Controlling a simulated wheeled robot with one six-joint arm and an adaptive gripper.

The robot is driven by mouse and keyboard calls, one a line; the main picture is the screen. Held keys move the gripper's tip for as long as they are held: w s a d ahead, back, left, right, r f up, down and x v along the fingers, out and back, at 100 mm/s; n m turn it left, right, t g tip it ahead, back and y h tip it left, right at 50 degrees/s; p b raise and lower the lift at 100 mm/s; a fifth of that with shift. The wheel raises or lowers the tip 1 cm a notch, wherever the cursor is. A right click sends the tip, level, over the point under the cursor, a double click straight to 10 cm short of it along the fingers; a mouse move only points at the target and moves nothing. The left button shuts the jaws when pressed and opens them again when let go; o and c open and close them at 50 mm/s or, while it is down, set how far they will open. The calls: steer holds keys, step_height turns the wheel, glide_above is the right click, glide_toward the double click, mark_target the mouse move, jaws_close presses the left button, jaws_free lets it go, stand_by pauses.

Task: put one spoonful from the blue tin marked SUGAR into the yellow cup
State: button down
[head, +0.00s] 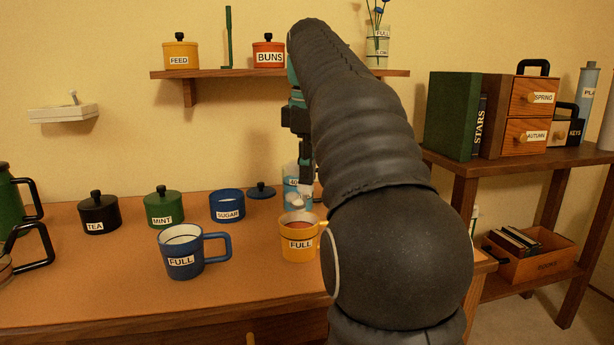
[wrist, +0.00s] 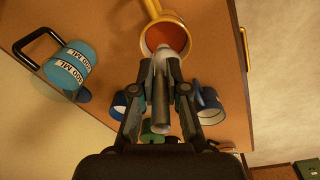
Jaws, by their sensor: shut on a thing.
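The yellow cup (head: 298,246), labelled FULL, stands upright near the desk's right end. In the wrist view the yellow cup (wrist: 143,43) holds reddish-brown liquid. My gripper (head: 304,168) is above it, shut on a grey spoon (wrist: 160,100). The spoon's bowl (head: 297,203) is over the cup's mouth and looks whitish; I cannot tell clearly whether that is sugar on it. The open blue tin marked SUGAR (head: 227,208) stands left of the cup, with its blue lid (head: 261,191) lying behind it to the right.
A blue cup marked FULL (head: 184,253) stands in front of the tin. A blue measuring jug (wrist: 68,72) stands behind the yellow cup. Green MINT (head: 163,208) and black TEA (head: 98,214) tins are at left. A wall shelf (head: 225,74) hangs above. The desk's front is mostly clear.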

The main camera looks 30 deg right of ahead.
steer(key=s+t+b, duration=0.1)
steer(key=b, duration=0.2)
steer(key=shift+s+a+f+t+h, duration=0.1)
steer(key=shift+s+f+t+h, duration=0.1)
steer(key=shift+t+h, duration=0.15)
steer(key=shift+b, duration=0.35)
steer(key=t+b, duration=0.1)
steer(key=b, duration=0.1)
steer(key=s+t+b, duration=0.1)
steer(key=b, duration=0.1)
steer(key=t+h+b, duration=0.1)
steer(key=b, duration=0.1)
steer(key=shift+s+a+f+b, duration=0.25)
steer(key=shift+s+f+b, duration=0.1)
steer(key=shift+f, duration=0.05)
